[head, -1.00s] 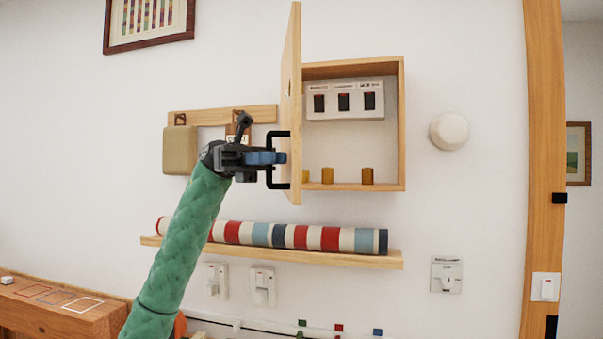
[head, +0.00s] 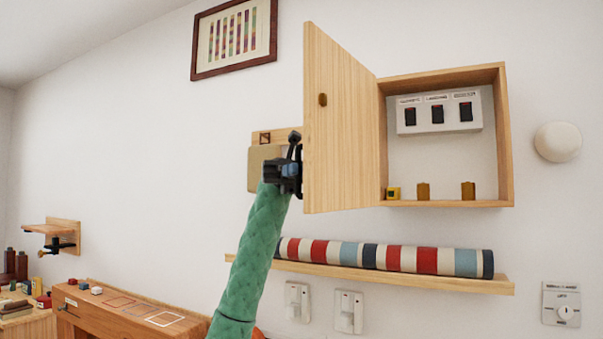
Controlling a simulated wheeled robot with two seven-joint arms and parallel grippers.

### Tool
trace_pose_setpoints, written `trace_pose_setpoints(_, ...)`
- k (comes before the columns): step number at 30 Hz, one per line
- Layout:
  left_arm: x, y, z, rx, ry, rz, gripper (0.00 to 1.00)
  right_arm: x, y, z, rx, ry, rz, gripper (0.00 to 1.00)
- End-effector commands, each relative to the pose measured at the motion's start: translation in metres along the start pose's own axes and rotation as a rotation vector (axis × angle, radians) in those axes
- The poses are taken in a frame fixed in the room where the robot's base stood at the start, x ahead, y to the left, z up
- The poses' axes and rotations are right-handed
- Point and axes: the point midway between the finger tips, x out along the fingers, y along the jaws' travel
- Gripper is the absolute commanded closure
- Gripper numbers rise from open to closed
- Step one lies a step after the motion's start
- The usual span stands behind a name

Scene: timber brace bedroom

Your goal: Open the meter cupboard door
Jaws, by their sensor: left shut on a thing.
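The meter cupboard (head: 508,140) is a timber box on the white wall. Its door (head: 343,130) is hinged on the left and stands wide open, swung out to the left with its inner face showing. Inside the cupboard is a white switch panel (head: 439,110) with three dark switches. My left gripper (head: 294,172) is at the door's free edge, on its outer side, and is shut on the door handle. The handle is hidden behind the door now; earlier it showed as a black bar. My right gripper is not in view.
Several small yellow-brown blocks (head: 423,191) stand on the cupboard floor. A shelf (head: 400,276) with a striped roll (head: 395,257) runs below the door. A tan pad (head: 262,168) hangs behind my gripper. A wooden bench (head: 130,312) stands at lower left.

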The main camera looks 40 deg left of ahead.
Motion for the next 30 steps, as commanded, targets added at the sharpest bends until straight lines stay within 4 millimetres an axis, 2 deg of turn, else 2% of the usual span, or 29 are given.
trace_pose_setpoints(10,0.0,0.0,0.0,0.0,0.0,0.001,1.0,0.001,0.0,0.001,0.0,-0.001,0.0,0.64)
trace_pose_setpoints(11,0.0,0.0,0.0,0.0,0.0,0.0,0.85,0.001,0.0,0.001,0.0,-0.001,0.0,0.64)
trace_pose_setpoints(20,-0.001,0.0,0.0,-0.001,0.0,0.001,0.84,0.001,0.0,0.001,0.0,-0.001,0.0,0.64)
trace_pose_setpoints(25,-0.014,0.0,-0.001,-0.001,-0.002,0.001,0.84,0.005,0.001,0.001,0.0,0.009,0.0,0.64)
trace_pose_setpoints(30,-0.04,0.0,-0.001,0.0,-0.002,0.002,0.84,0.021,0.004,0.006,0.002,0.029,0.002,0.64)
